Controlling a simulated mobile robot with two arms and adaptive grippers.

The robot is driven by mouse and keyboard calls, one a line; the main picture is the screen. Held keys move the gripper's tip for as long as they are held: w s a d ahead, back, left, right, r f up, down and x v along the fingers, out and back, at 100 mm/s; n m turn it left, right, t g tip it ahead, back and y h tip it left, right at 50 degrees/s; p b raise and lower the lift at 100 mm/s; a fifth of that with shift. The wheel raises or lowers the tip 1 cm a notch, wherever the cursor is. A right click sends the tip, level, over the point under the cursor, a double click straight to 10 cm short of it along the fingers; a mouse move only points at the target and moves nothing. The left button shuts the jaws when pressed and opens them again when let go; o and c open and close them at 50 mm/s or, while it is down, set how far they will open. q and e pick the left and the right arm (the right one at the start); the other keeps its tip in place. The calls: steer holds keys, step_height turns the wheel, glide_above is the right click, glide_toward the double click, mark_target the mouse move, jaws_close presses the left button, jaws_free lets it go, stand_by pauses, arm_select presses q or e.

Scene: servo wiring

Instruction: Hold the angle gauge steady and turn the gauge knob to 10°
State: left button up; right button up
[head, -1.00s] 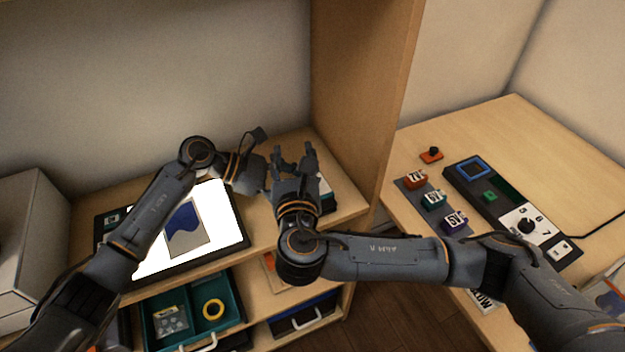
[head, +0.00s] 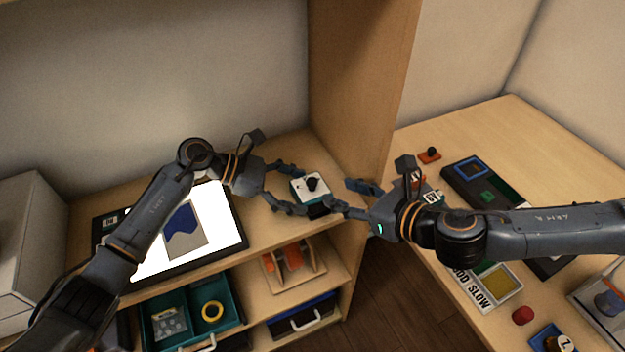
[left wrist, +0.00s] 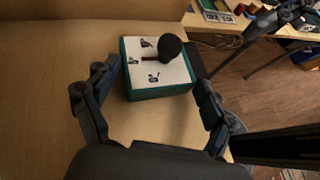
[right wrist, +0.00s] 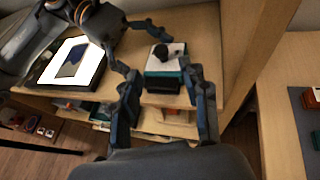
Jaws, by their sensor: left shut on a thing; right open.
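The angle gauge (head: 301,184) is a small box with a white top and teal sides, on the shelf top near its right end. Its black round knob (left wrist: 170,47) stands on the top beside a red pointer and dark marks too small to read. My left gripper (head: 292,190) is shut on the gauge from the left, one finger along each side. My right gripper (head: 352,196) is open and empty, just right of the gauge and facing it. In the right wrist view the gauge (right wrist: 166,63) lies ahead between its fingers, the knob upright and untouched.
A bright tablet-like screen (head: 150,262) lies left of the gauge. The shelf's upright side panel (head: 352,120) rises behind and right of it. Trays (head: 160,300) sit below. Right of a gap, a desk (head: 550,135) carries a black panel and blocks.

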mark_target(314, 182)
steer(key=x, duration=1)
jaws_close()
